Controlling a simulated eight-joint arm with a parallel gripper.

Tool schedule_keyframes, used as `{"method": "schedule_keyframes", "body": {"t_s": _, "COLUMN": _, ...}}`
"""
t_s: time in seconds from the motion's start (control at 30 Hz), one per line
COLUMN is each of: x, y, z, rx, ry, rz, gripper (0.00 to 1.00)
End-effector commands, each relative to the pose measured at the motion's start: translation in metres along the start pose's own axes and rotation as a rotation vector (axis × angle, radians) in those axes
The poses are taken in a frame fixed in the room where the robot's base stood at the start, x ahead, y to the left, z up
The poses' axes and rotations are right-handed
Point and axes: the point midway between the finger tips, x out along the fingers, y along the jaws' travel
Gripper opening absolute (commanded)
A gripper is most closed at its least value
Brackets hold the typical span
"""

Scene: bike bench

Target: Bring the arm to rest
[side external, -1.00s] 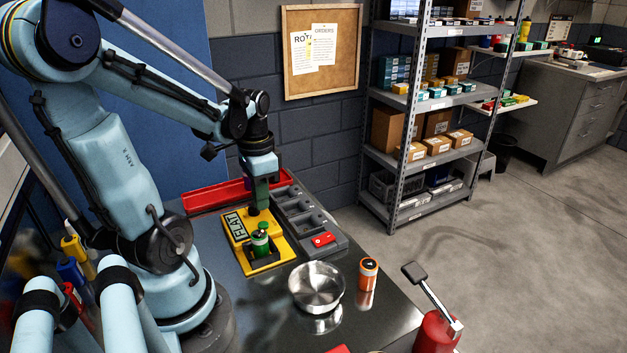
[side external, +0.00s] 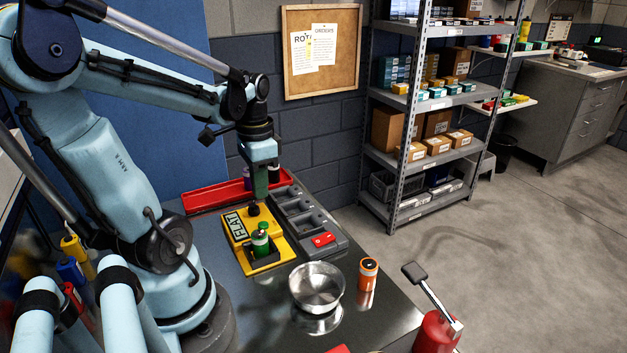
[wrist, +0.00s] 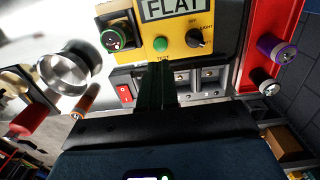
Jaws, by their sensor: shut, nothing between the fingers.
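My gripper (side external: 258,197) is shut and empty, pointing down above the back of the yellow tester (side external: 240,260), whose display reads FLAT. In the wrist view my closed dark green fingers (wrist: 160,70) show in front of the tester's knob and green button. They look clear of it, though the exact gap is hard to tell. A green cell (side external: 261,243) stands upright in the tester's well.
A red tray (side external: 200,200) behind holds a purple cell (wrist: 282,52) and a silver-topped cell (wrist: 268,87). A grey compartment tray (side external: 337,240) with a red piece (side external: 323,239) lies right. A steel bowl (side external: 317,285) and orange cell (side external: 368,275) stand in front.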

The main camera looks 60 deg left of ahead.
Motion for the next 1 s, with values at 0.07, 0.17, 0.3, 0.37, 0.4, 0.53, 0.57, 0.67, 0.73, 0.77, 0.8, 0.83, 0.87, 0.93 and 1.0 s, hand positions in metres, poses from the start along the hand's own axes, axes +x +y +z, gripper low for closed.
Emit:
{"method": "schedule_keyframes", "body": {"t_s": 0.07, "x": 0.0, "y": 0.0, "z": 0.0, "rx": 0.0, "ry": 0.0, "rz": 0.0, "gripper": 0.0}}
{"method": "schedule_keyframes", "body": {"t_s": 0.17, "x": -0.001, "y": 0.004, "z": -0.004, "rx": 0.004, "ry": 0.013, "rz": -0.011, "gripper": 0.0}}
{"method": "schedule_keyframes", "body": {"t_s": 0.3, "x": -0.004, "y": 0.027, "z": -0.024, "rx": 0.014, "ry": 0.101, "rz": -0.066, "gripper": 0.0}}
{"method": "schedule_keyframes", "body": {"t_s": 0.37, "x": -0.007, "y": 0.043, "z": -0.036, "rx": 0.017, "ry": 0.167, "rz": -0.092, "gripper": 0.0}}
{"method": "schedule_keyframes", "body": {"t_s": 0.4, "x": -0.009, "y": 0.055, "z": -0.044, "rx": 0.019, "ry": 0.219, "rz": -0.105, "gripper": 0.0}}
{"method": "schedule_keyframes", "body": {"t_s": 0.53, "x": -0.017, "y": 0.097, "z": -0.067, "rx": 0.019, "ry": 0.392, "rz": -0.111, "gripper": 0.0}}
{"method": "schedule_keyframes", "body": {"t_s": 0.57, "x": -0.019, "y": 0.106, "z": -0.07, "rx": 0.019, "ry": 0.428, "rz": -0.105, "gripper": 0.0}}
{"method": "schedule_keyframes", "body": {"t_s": 0.67, "x": -0.025, "y": 0.133, "z": -0.079, "rx": 0.018, "ry": 0.532, "rz": -0.074, "gripper": 0.0}}
{"method": "schedule_keyframes", "body": {"t_s": 0.73, "x": -0.028, "y": 0.146, "z": -0.083, "rx": 0.015, "ry": 0.585, "rz": -0.051, "gripper": 0.0}}
{"method": "schedule_keyframes", "body": {"t_s": 0.77, "x": -0.029, "y": 0.151, "z": -0.084, "rx": 0.013, "ry": 0.603, "rz": -0.042, "gripper": 0.0}}
{"method": "schedule_keyframes", "body": {"t_s": 0.8, "x": -0.031, "y": 0.156, "z": -0.085, "rx": 0.012, "ry": 0.62, "rz": -0.033, "gripper": 0.0}}
{"method": "schedule_keyframes", "body": {"t_s": 0.83, "x": -0.032, "y": 0.158, "z": -0.086, "rx": 0.01, "ry": 0.631, "rz": -0.027, "gripper": 0.0}}
{"method": "schedule_keyframes", "body": {"t_s": 0.87, "x": -0.032, "y": 0.16, "z": -0.086, "rx": 0.009, "ry": 0.637, "rz": -0.023, "gripper": 0.0}}
{"method": "schedule_keyframes", "body": {"t_s": 0.93, "x": -0.033, "y": 0.162, "z": -0.087, "rx": 0.007, "ry": 0.646, "rz": -0.017, "gripper": 0.0}}
{"method": "schedule_keyframes", "body": {"t_s": 1.0, "x": -0.033, "y": 0.162, "z": -0.087, "rx": 0.006, "ry": 0.647, "rz": -0.017, "gripper": 0.0}}
